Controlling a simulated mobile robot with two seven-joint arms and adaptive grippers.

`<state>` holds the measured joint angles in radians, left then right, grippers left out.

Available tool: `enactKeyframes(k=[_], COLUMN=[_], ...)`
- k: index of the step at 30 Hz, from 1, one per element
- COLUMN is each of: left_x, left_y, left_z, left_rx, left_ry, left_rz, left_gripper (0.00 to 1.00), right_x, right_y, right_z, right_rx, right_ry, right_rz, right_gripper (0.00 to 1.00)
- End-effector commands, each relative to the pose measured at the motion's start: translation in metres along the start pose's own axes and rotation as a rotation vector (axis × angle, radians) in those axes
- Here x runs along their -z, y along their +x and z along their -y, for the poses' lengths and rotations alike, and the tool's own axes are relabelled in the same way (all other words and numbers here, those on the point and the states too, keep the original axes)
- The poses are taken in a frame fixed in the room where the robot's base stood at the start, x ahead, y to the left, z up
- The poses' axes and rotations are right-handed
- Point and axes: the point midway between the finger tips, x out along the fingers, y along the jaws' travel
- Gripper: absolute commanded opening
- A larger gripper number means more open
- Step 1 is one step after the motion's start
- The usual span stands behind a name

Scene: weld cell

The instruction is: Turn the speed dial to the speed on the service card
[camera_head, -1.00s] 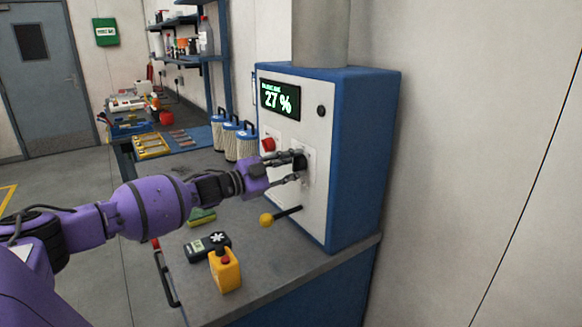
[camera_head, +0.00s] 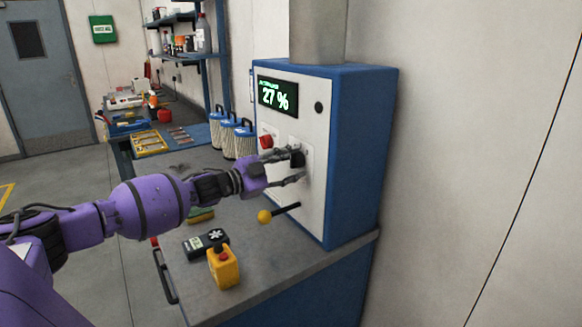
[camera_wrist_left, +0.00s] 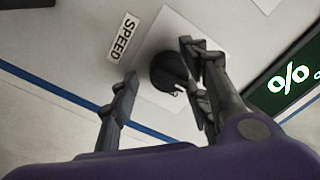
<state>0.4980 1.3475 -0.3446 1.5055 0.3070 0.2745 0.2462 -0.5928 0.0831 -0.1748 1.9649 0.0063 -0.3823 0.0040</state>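The black speed dial (camera_head: 298,158) sits on the white front panel of a blue cabinet (camera_head: 362,150). In the left wrist view the dial (camera_wrist_left: 168,72) shows on a pale plate beside a label reading SPEED (camera_wrist_left: 122,37). My left gripper (camera_head: 295,166) is open at the dial. In the wrist view its fingers (camera_wrist_left: 159,61) are apart, with the dial between and beyond them, nearer the right finger; contact cannot be told. The display (camera_head: 278,97) above reads 27 %. I cannot make out a service card. My right gripper is not in view.
A red button (camera_head: 266,141) is left of the dial, and a yellow-knobbed lever (camera_head: 265,217) sticks out below. A yellow box with a red button (camera_head: 223,267) and a dark handheld device (camera_head: 205,244) lie on the bench (camera_head: 275,265). Ribbed canisters (camera_head: 244,141) stand behind.

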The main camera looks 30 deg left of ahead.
Motion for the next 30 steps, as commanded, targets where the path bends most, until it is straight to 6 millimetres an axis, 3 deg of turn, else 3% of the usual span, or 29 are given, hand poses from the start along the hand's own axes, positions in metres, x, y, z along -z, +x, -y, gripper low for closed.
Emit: enactKeyframes(k=[8,24,30], left_x=[-0.001,-0.001,-0.001], left_y=[-0.011,-0.090,-0.111], left_z=[0.001,-0.001,-0.001], left_rx=[0.002,-0.001,0.000], left_ry=[0.000,-0.001,-0.002], left_rz=[0.003,0.004,0.001], left_gripper=[0.43,0.43,0.43], right_x=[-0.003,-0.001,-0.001], right_y=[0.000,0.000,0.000], right_z=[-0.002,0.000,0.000], right_rx=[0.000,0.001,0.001], right_ry=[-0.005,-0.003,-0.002], right_rz=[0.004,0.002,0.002], right_gripper=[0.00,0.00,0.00])
